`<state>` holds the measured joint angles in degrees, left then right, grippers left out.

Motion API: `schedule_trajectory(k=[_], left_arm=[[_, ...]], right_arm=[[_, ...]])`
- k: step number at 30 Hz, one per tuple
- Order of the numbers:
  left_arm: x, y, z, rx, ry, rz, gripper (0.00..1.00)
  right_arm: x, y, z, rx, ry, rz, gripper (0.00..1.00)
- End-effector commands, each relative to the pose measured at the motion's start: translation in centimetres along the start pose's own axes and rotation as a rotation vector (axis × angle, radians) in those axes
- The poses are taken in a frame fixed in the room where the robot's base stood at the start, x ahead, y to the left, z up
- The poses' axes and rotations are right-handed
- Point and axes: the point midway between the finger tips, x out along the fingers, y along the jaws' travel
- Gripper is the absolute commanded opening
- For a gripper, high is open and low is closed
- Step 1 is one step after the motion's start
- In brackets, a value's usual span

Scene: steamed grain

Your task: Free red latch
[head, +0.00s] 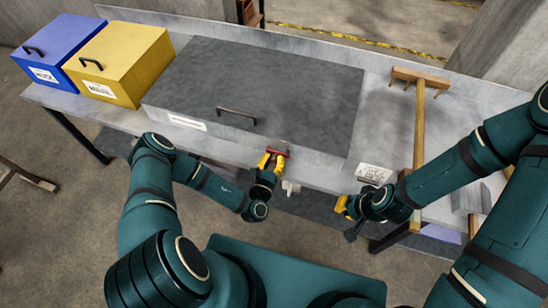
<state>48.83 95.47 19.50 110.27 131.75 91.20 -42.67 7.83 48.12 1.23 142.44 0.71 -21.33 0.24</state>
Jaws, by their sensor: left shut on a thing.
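The red latch (280,152) is a small bar at the front edge of the large grey box (262,85), right of its dark handle. My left gripper (271,160) has yellow fingers and is shut on the red latch. The fingers hide part of the latch, so I cannot tell how it sits in its fitting. My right gripper (342,206) hangs in front of the table edge, away from the latch. Its yellow fingertips show only partly, and I cannot tell whether they are open.
The blue box (65,45) and yellow box (125,60) stand at the table's left end. A wooden rake (419,125) lies on the right. A white label (374,173) is near the front edge of the grey table (480,95). Bare tabletop shows between grey box and rake.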

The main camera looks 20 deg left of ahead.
Motion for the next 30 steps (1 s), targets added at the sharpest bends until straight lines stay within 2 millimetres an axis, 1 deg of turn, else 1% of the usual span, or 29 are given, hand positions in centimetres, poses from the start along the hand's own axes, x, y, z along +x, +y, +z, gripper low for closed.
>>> schedule_trajectory(k=[8, 9, 11, 12, 20, 23, 26, 30], left_arm=[[-0.1, 0.0, -0.2, -0.009, 0.004, 0.0, 0.0], [-0.1, 0.0, -0.2, -0.009, 0.004, 0.0, 0.32], [-0.1, 0.0, -0.2, -0.009, 0.004, 0.0, 0.53], [-0.1, 0.0, -0.2, -0.009, 0.004, 0.0, 0.56], [-0.1, 0.0, -0.1, -0.008, 0.002, 0.0, 0.56], [-0.5, 0.0, -0.2, -0.009, 0.003, 0.0, 0.56], [-1.6, 0.0, -0.2, -0.009, 0.005, 0.0, 0.56], [-4.3, 0.0, -0.2, -0.011, 0.006, 0.001, 0.56]], right_arm=[[0.0, 0.0, 0.0, 0.0, -0.001, 0.0, 0.0], [0.0, 0.0, 0.0, 0.0, -0.001, 0.0, 0.0], [0.0, 0.0, 0.0, 0.0, -0.001, 0.0, 0.0], [0.0, 0.0, 0.0, 0.0, -0.001, 0.0, 0.0], [0.0, 0.0, 0.0, 0.0, -0.001, 0.0, 0.0], [0.0, 0.0, 0.0, 0.0, -0.001, 0.0, 0.0], [0.0, 0.0, 0.0, 0.0, -0.001, 0.0, 0.0], [0.0, 0.0, 0.0, 0.0, -0.001, 0.0, 0.0]])
